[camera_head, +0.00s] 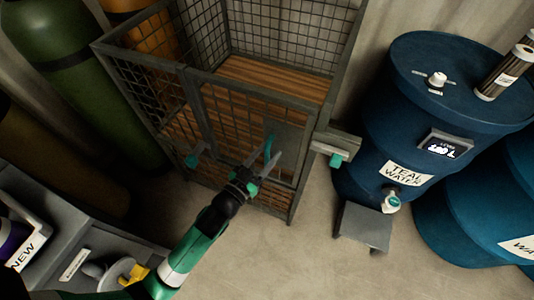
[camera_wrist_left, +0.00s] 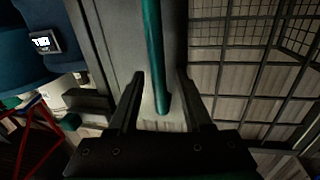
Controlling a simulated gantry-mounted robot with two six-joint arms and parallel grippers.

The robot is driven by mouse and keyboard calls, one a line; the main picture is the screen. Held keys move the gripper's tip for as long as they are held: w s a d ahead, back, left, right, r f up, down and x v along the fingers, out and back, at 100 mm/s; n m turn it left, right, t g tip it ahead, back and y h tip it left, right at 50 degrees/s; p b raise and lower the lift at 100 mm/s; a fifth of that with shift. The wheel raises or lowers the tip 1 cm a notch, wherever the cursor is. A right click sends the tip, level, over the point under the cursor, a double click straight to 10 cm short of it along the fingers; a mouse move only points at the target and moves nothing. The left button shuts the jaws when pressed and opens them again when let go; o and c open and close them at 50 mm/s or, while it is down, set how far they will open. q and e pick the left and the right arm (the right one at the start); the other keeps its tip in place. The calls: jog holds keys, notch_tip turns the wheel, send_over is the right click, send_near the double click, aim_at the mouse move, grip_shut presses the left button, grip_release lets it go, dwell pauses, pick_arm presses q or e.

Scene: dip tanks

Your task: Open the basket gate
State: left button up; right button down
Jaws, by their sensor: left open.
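The basket (camera_head: 105,47) is a tall grey mesh cage with a wooden slatted floor. Its front gate (camera_head: 245,90) is a framed mesh panel and looks shut. A teal upright handle (camera_head: 268,146) sits on a grey plate on the gate. The handle also shows in the left wrist view (camera_wrist_left: 153,45). My left gripper (camera_head: 264,163) is open in front of the plate. In the left wrist view (camera_wrist_left: 160,75) the handle's lower end lies between the fingers, with gaps on both sides. My right gripper is not in view.
A grey block with a teal piece (camera_head: 337,159) juts out at the basket's right corner. A blue teal-water drum (camera_head: 365,125) stands to the right with a low grey step (camera_head: 364,228). Gas cylinders (camera_head: 65,100) stand left. Floor in front is clear.

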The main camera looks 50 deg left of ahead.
pick_arm(q)
grip_shut()
dwell(1.4)
